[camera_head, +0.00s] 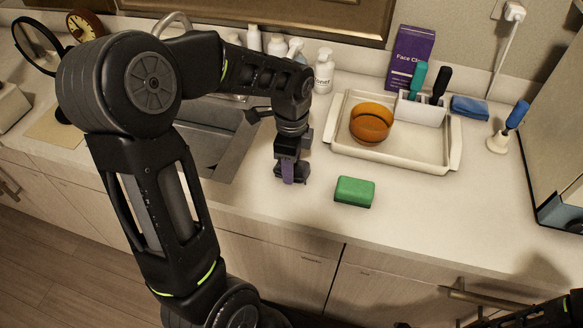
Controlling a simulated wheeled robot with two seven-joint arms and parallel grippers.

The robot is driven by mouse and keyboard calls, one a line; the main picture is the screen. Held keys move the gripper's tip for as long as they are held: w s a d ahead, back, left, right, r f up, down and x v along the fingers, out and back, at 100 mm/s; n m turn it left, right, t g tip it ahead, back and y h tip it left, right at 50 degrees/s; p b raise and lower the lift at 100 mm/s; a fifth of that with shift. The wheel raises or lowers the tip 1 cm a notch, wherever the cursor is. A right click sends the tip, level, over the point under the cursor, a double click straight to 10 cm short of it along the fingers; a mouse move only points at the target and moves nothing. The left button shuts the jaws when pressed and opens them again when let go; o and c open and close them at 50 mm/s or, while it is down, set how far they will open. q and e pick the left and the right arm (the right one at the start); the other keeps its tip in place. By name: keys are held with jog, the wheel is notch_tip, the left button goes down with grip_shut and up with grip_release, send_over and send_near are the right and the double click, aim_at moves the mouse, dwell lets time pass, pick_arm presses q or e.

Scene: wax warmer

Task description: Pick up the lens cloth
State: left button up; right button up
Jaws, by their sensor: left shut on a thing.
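My left gripper (291,178) points down at the countertop, between the sink and the green block. It is shut on a small purple piece, which I take to be the lens cloth (288,172). The fingers hide most of the cloth, and I cannot tell whether it touches the counter. Dark parts of my right arm (545,314) show at the bottom right corner. The state of the right gripper's fingers cannot be made out there.
A green block (354,191) lies just right of the left gripper. A cream tray (432,158) holds an orange ball (371,123) and a white holder (420,109) with handled tools. A blue folded item (469,107) lies right of it. The sink (205,135) is left. The front-right counter is clear.

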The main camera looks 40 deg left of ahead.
pick_arm(q)
jog(key=shift+c, duration=1.4)
notch_tip(320, 180, up, 10)
jog(key=shift+r+b, duration=0.1)
jog(key=shift+b, duration=0.4)
jog(key=o, duration=0.8)
jog(key=c, duration=0.7)
jog(key=shift+o, duration=0.2)
